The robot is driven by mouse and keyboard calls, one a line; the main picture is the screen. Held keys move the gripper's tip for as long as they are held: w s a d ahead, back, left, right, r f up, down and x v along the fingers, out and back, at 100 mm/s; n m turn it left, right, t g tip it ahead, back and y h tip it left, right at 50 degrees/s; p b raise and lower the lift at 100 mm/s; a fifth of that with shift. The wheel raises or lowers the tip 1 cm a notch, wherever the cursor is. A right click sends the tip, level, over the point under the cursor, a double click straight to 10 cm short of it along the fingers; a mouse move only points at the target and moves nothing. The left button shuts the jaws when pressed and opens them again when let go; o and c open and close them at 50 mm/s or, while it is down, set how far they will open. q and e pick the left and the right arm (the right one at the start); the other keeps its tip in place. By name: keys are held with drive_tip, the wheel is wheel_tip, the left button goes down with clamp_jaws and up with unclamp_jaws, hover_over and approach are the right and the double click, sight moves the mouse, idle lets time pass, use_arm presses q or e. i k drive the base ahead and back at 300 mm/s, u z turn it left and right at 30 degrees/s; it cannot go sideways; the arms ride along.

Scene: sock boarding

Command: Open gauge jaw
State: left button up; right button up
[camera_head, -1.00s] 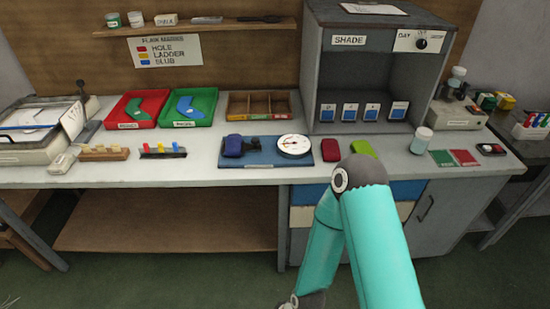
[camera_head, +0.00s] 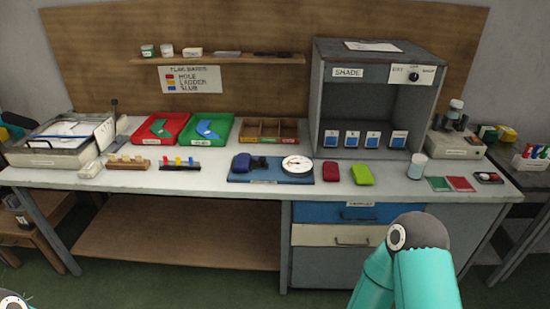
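The gauge is a blue board (camera_head: 238,178) on the table, with a white round dial (camera_head: 297,165) on its right part. A dark blue block (camera_head: 241,161) sits on its left part, with a small black piece (camera_head: 259,162) between block and dial. Whether the jaw is open or shut is too small to tell. My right arm shows as teal links at the bottom right, in front of the bench and apart from the gauge; its gripper is out of frame. Only a joint of mine shows at the bottom left corner; I see no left gripper.
Red (camera_head: 331,172) and lime (camera_head: 362,175) blocks lie right of the gauge. A wooden divided tray (camera_head: 270,141) stands behind it. The grey shade box (camera_head: 316,110) rises behind right. A white jar (camera_head: 417,166) stands farther right. The table front by the gauge is clear.

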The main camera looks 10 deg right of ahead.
sight(262, 164)
drive_tip(key=z, duration=0.1)
drive_tip(key=i, duration=1)
drive_tip(key=u, duration=0.05)
